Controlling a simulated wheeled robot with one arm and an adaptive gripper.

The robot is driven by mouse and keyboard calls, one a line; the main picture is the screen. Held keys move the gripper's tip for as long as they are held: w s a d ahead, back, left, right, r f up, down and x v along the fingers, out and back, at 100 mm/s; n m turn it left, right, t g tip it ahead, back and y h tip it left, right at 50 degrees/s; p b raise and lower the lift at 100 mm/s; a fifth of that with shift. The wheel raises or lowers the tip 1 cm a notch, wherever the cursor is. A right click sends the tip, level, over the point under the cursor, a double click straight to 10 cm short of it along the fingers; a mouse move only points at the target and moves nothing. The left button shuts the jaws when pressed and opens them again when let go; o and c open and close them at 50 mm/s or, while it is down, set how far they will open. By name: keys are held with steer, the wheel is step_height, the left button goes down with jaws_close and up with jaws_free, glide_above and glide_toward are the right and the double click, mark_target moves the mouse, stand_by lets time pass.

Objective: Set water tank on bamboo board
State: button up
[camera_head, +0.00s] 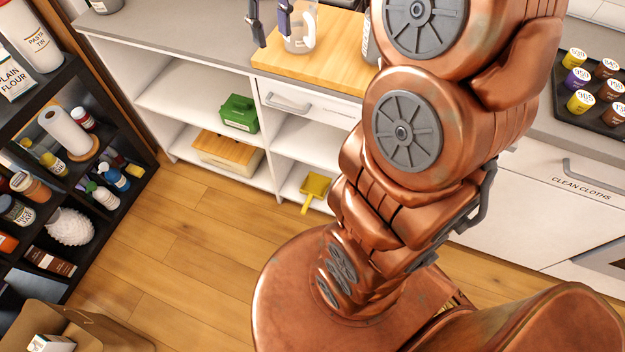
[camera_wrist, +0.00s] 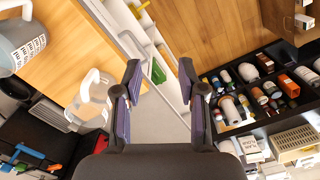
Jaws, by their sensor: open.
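The water tank (camera_head: 301,38), clear with a white handle, stands upright on the bamboo board (camera_head: 330,68) near its back left part in the head view. In the wrist view the tank (camera_wrist: 92,93) is left of my gripper (camera_wrist: 160,66), and the board (camera_wrist: 75,45) is at upper left. My gripper (camera_head: 270,28) is open, with its dark fingers spread and nothing between them. It is beside the tank, apart from it as far as I can see. My arm hides the right part of the board in the head view.
A grey labelled jug (camera_wrist: 20,40) stands on the board's other side, mostly hidden by my arm in the head view. A tray of small cups (camera_head: 595,95) is at right. A dark shelf (camera_head: 75,150) with bottles is at left. The grey counter (camera_head: 170,45) left of the board is mostly clear.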

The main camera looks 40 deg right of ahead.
steer(key=s+a+f, duration=0.2)
steer(key=s+f, duration=0.2)
steer(key=s, duration=0.3)
steer(key=s+a+f+g, duration=0.1)
steer(key=s+a+f, duration=0.2)
steer(key=s+f, duration=0.2)
steer(key=s+a+f, duration=0.3)
steer(key=s+f, duration=0.1)
steer(key=s, duration=0.6)
steer(key=shift+s+a+f, duration=0.15)
steer(key=shift+s+a, duration=0.05)
steer(key=shift+s, duration=0.15)
steer(key=shift+d, duration=0.1)
